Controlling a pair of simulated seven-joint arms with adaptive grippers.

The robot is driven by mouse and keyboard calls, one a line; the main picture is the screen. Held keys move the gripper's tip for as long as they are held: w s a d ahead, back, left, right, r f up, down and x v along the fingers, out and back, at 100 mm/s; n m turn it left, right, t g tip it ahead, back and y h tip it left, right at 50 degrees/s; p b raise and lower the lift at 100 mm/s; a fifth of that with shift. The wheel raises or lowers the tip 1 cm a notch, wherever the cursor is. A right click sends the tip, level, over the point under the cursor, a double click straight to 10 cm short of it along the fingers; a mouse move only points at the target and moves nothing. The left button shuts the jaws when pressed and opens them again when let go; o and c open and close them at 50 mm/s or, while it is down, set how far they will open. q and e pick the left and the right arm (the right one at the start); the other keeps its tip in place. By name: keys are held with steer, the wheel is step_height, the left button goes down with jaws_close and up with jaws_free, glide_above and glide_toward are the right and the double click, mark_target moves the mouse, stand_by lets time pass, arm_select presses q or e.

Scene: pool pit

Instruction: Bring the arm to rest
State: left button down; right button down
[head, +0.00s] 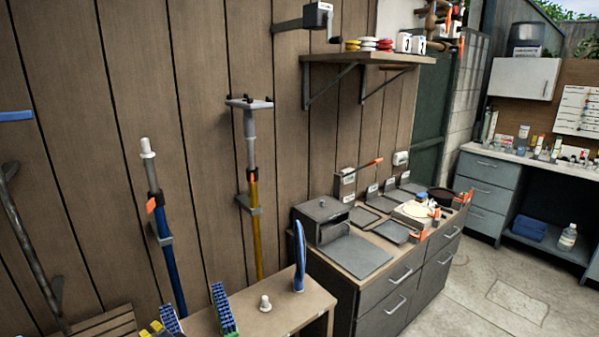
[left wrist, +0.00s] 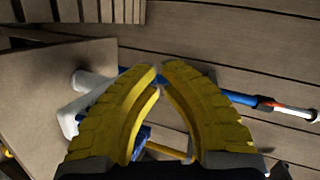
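My left gripper (left wrist: 161,68) shows in the left wrist view with two yellow ridged fingers. Their tips nearly meet, and nothing is seen held between them. In the head view its yellow fingertips (head: 151,329) just enter at the bottom edge, beside the front of the small bench (head: 285,314). A blue bar (left wrist: 242,99) and a white piece (left wrist: 92,84) lie beyond the fingers in the left wrist view. My right gripper is in neither view.
The bench holds a blue upright brush (head: 299,258), a white fitting (head: 265,303) and a blue-green brush (head: 223,308). Poles (head: 252,180) hang on the plank wall. A dark cabinet (head: 385,314) stands right, under a shelf (head: 370,59). Floor (head: 500,290) is clear at right.

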arm_select(q)
steer(key=s+d+f+g+h, duration=0.15)
steer(key=s+f, duration=0.25)
steer(key=s, duration=0.5)
steer(key=s+d+f+h, duration=0.3)
steer(key=s+f, duration=0.1)
steer(key=s, duration=0.5)
steer(key=s+d+f+g+h, duration=0.15)
steer(key=s+f, duration=0.25)
steer(key=s, duration=0.5)
steer(key=s+d+f+g+h, duration=0.1)
steer(key=d+f, duration=0.1)
steer(key=f, duration=0.9)
steer(key=s+d+f+h, duration=0.1)
steer(key=d+f, duration=0.1)
steer(key=f, duration=0.9)
steer(key=s+d+f+g+h, duration=0.1)
steer(key=s+d+f, duration=0.1)
steer(key=f, duration=0.9)
steer(key=s+f+n+g+h, duration=0.1)
steer(key=s+f+n+g, duration=0.1)
steer(key=s+f, duration=1.6)
steer(key=shift+s+f+n+g+h, duration=0.25)
steer(key=shift+s+g+h, duration=0.2)
steer(key=shift+s, duration=0.7)
